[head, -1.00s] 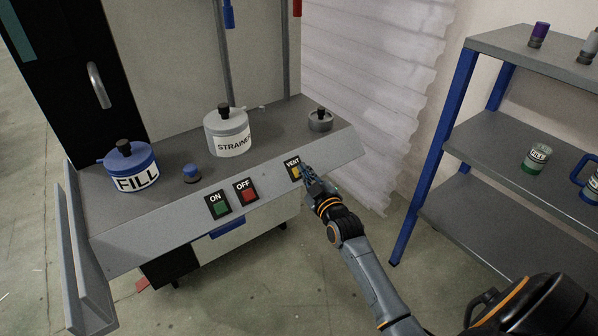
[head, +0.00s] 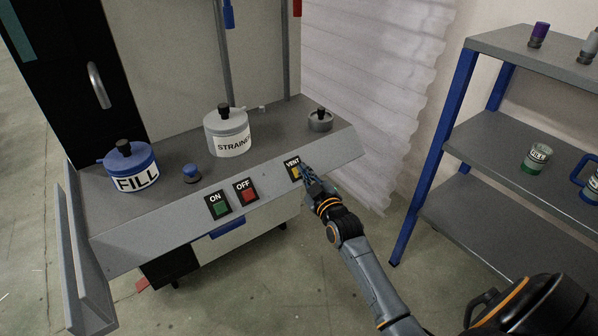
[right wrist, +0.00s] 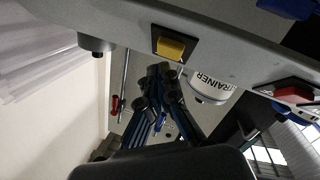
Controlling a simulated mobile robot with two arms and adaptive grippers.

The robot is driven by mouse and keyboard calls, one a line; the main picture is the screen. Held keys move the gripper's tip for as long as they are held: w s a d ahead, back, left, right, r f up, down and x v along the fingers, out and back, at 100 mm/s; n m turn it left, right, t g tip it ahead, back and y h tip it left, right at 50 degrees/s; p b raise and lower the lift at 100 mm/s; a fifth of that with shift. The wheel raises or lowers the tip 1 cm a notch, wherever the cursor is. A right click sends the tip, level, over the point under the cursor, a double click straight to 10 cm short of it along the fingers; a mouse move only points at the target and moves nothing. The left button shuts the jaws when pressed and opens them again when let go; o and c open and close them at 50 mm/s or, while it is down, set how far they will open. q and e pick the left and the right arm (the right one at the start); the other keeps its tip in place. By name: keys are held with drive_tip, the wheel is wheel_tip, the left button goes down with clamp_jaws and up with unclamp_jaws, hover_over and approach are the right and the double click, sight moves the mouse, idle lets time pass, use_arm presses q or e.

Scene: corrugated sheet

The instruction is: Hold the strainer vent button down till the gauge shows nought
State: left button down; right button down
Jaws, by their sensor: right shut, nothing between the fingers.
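The yellow vent button (head: 296,173) sits on the sloped front of the grey bench, under a VENT label. In the right wrist view the yellow button (right wrist: 170,48) stands on its black plate. My right gripper (head: 305,173) is shut and empty, its fingertips right beside the button; I cannot tell whether they touch or press it. The grey lidded strainer pot (head: 227,122), marked STRAINER, stands on the bench behind; its lettering also shows in the right wrist view (right wrist: 212,82). I cannot make out a gauge in either view. My left gripper is out of view.
A green ON button (head: 219,208) and a red OFF button (head: 248,195) lie left of the vent button. A blue FILL pot (head: 130,160), a blue knob (head: 191,173) and a small grey pot (head: 320,122) stand on the bench. A blue-framed shelf (head: 480,215) stands at right.

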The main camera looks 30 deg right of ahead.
drive_tip(key=shift+w+f, duration=0.2)
drive_tip(key=shift+w, duration=0.05)
drive_tip(key=shift+w+f+b, duration=0.25)
drive_tip(key=shift+f+b, duration=0.05)
drive_tip(key=shift+f, duration=0.05)
idle(2.1)
drive_tip(key=shift+r, duration=0.1)
idle(1.4)
drive_tip(key=shift+s+r+p, duration=0.55)
drive_tip(key=shift+p, duration=0.45)
drive_tip(key=s+r+p, duration=0.3)
drive_tip(key=p, duration=0.2)
drive_tip(key=shift+s+d+r, duration=0.15)
drive_tip(key=shift+s+r, duration=0.1)
drive_tip(key=shift+s, duration=0.05)
